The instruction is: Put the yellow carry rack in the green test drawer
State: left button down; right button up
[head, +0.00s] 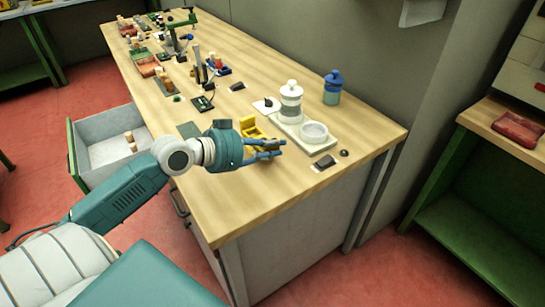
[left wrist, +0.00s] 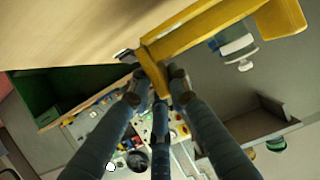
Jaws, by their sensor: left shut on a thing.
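The yellow carry rack (head: 251,129) is at the near part of the workbench, partly hidden behind my left gripper. My left gripper (head: 279,148) reaches over the bench from the left and is shut on the rack. In the left wrist view the fingers close on a yellow bar of the rack (left wrist: 205,32). I cannot tell whether the rack touches the bench top. The test drawer (head: 100,153) stands pulled open at the bench's left side, with a green front and a grey inside. A few small corks (head: 130,141) lie in it. My right gripper is out of view.
A pale tray (head: 322,143) with a white jar (head: 290,100) and a dish stands right of the rack. A blue bottle (head: 332,87) stands behind it. Stands and red trays crowd the far bench (head: 220,185); its near left top is clear.

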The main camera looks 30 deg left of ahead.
pick_arm(q)
jog(key=shift+f, duration=1.95)
jog(key=shift+f, duration=0.2)
jog(key=c, duration=1.6)
grip_release()
jog(key=shift+c, duration=0.2)
jog(key=shift+s+r, duration=0.1)
jog(key=shift+r, duration=0.05)
